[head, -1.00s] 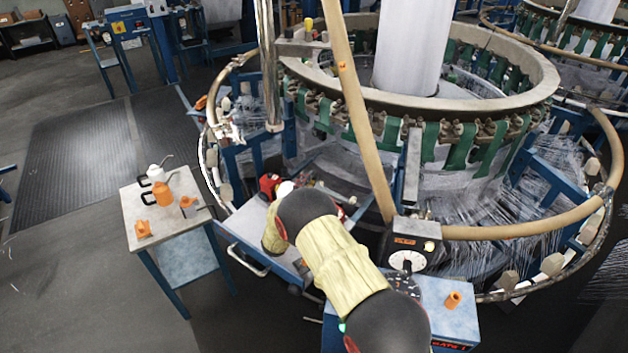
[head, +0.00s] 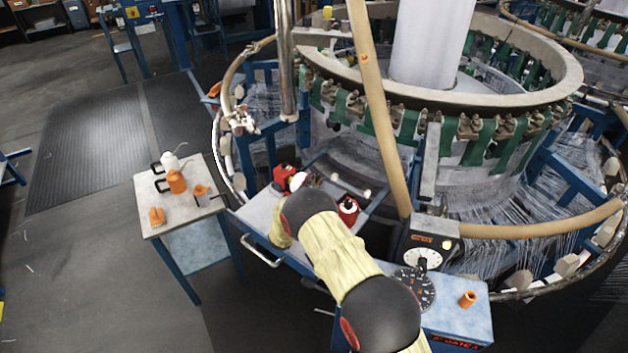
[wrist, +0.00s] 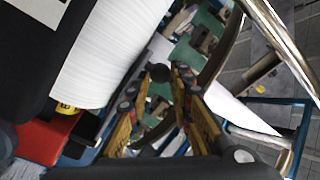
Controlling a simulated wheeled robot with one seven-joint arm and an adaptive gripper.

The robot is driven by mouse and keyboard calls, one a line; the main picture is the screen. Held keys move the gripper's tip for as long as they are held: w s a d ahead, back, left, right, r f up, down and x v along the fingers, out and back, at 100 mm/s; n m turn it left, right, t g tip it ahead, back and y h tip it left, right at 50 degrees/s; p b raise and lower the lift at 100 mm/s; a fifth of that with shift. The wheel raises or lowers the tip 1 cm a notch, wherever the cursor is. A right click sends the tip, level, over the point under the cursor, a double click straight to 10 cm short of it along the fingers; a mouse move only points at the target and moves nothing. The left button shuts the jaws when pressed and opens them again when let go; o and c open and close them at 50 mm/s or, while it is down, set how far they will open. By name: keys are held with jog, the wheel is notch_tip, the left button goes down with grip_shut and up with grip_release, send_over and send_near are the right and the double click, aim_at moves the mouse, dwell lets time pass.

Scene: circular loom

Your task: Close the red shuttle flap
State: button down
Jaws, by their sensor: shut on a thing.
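The red shuttle shows in the head view as red parts (head: 285,175) on the loom's front left, with a white bobbin end beside them. Another red part (head: 348,208) lies just right of my arm. In the wrist view a large white bobbin (wrist: 110,50) fills the upper left, with a red block (wrist: 40,140) at lower left. My gripper (wrist: 160,76) has its yellow-sided fingers closed around a small dark round knob (wrist: 159,72). Whether the knob belongs to the flap cannot be told. My arm hides the gripper in the head view.
A small side table (head: 153,230) with orange and white cans stands left. The loom's ring (head: 440,98) and a tan hose (head: 380,130) rise behind and right of my arm. A dial box (head: 428,246) stands close on the right. The left floor is open.

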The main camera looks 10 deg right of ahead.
dwell(0.4)
jog(key=c, duration=1.6)
grip_release()
jog(key=shift+a, duration=0.1)
jog(key=shift+c, duration=0.2)
jog(key=shift+f, duration=0.1)
jog(key=shift+s, duration=0.2)
jog(key=v, duration=1.1)
jog(key=shift+a+r, duration=0.25)
jog(key=shift+s, duration=0.1)
